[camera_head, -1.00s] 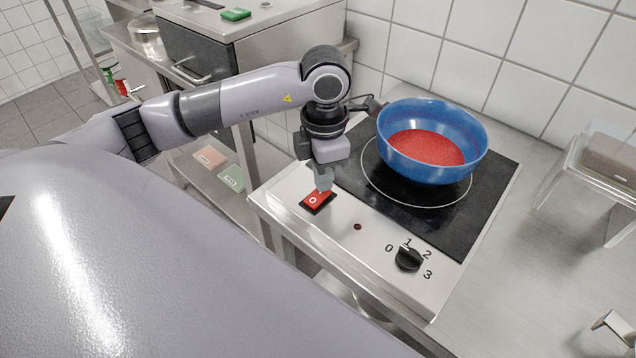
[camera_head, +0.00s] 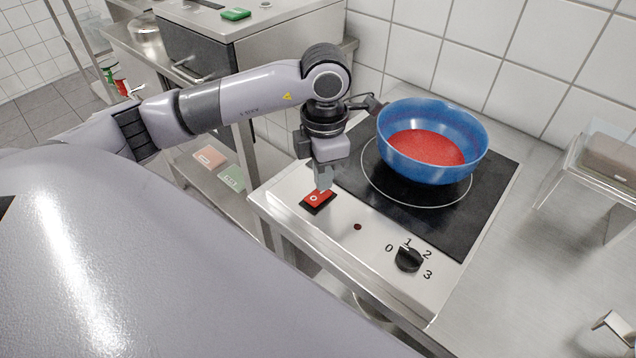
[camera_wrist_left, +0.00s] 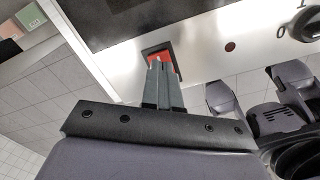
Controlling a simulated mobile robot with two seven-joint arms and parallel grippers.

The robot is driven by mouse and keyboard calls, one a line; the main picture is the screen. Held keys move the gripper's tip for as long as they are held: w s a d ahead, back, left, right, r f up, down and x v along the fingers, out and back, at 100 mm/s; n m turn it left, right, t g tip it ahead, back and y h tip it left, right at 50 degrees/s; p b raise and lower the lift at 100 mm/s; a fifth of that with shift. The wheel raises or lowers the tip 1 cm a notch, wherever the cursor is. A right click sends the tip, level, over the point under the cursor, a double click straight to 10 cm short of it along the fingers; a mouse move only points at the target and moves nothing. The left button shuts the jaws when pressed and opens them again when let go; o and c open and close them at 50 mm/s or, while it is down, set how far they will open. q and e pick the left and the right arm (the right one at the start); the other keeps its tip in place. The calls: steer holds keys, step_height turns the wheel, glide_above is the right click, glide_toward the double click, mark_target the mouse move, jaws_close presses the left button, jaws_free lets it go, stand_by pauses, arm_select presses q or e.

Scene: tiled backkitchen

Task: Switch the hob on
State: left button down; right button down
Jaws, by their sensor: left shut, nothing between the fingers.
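The hob (camera_head: 440,225) has a black glass top and a steel front panel. On the panel are a red rocker switch (camera_head: 317,200) in a black frame, a small dark red lamp (camera_head: 357,227) and a black knob (camera_head: 408,258) marked 0 to 3. The lamp looks unlit. My left gripper (camera_head: 324,186) is shut and empty, with its fingertips at the far end of the switch. In the left wrist view the shut fingertips (camera_wrist_left: 161,62) cover part of the red switch (camera_wrist_left: 157,52), so contact is hard to judge.
A blue bowl-shaped pan (camera_head: 432,140) with red contents stands on the cooking zone, close beside my left wrist. A clear-walled stand (camera_head: 600,170) is at the right. The tiled wall is behind; the steel counter right of the hob is mostly bare.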

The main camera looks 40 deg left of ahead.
arm_select(q)
step_height(320, 180, up, 6)
steer(key=p, duration=0.3)
steer(key=shift+f, duration=0.1)
stand_by(0.6)
